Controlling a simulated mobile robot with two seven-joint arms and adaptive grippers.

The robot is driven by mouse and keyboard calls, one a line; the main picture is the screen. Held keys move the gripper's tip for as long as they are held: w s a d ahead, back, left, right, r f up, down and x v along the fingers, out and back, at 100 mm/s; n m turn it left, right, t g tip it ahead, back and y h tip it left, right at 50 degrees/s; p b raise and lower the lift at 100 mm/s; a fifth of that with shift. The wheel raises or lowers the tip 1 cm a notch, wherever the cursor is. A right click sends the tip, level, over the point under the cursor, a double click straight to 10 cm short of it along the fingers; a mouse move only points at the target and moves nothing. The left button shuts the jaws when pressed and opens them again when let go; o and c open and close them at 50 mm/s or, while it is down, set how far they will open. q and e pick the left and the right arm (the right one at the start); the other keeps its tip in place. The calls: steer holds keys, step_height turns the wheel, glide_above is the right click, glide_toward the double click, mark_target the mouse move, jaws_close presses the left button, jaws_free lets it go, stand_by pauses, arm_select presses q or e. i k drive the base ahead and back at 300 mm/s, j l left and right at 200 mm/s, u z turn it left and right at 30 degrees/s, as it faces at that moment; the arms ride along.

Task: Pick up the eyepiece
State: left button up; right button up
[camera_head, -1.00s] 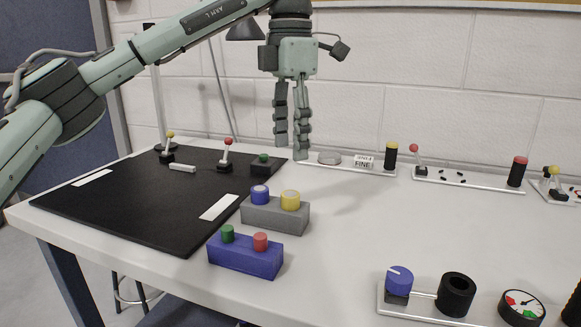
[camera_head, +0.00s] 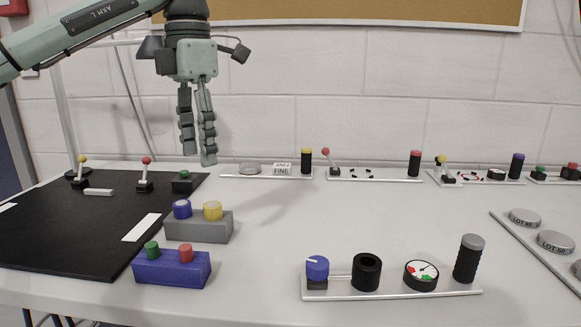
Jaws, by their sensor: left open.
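My left gripper (camera_head: 198,157) hangs fingers down above the far edge of the black mat, fingers slightly apart and empty. It is in the air, near the black box with a green button (camera_head: 183,182). No part is labelled as an eyepiece, so I cannot tell for sure which it is. A hollow black cylinder (camera_head: 367,272) stands on the front strip (camera_head: 391,295), between a blue knob (camera_head: 317,268) and a round gauge (camera_head: 421,274). A black cylinder with a grey top (camera_head: 466,258) stands at that strip's right end. My left gripper is far from both. My right gripper is not in view.
A grey block with blue and yellow buttons (camera_head: 199,228) and a blue block with green and red buttons (camera_head: 171,268) stand beside the mat (camera_head: 75,235). Several part strips line the wall. A strip of labelled discs (camera_head: 555,242) lies at right. The table's middle is clear.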

mark_target(184, 217)
steer(key=k, duration=1.35)
